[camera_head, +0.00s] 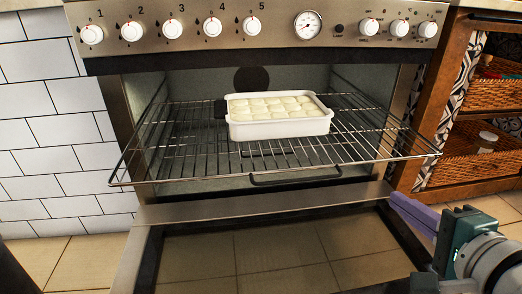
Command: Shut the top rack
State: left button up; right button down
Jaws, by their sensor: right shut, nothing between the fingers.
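The oven's wire rack (190,150) is slid out, its front edge sticking out past the oven opening above the lowered door. A white baking dish (280,127) filled with pale rounded pieces sits on it, toward the back and middle. The oven door (260,208) is folded down open. My right gripper (401,204) is at the lower right, with purple fingers shut and empty. It is beside the right edge of the open door, in front of and below the rack's right front corner, apart from the rack. My left gripper is not in view.
The control panel (270,28) with white knobs is above the opening. A dark curved bar (295,181) shows just below the rack's front edge. A wooden shelf unit with wicker baskets (480,155) stands at right; white tiled wall (45,110) at left.

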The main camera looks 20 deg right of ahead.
jog(key=b, duration=0.8)
send_near(349, 165)
jog(key=f+x, duration=0.1)
jog(key=x, duration=0.4)
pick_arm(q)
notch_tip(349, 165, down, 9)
pick_arm(e)
jog(key=shift+w+d+r, duration=0.25)
jog(key=shift+w, duration=0.4)
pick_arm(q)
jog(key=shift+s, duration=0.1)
pick_arm(e)
jog(key=shift+w, duration=0.1)
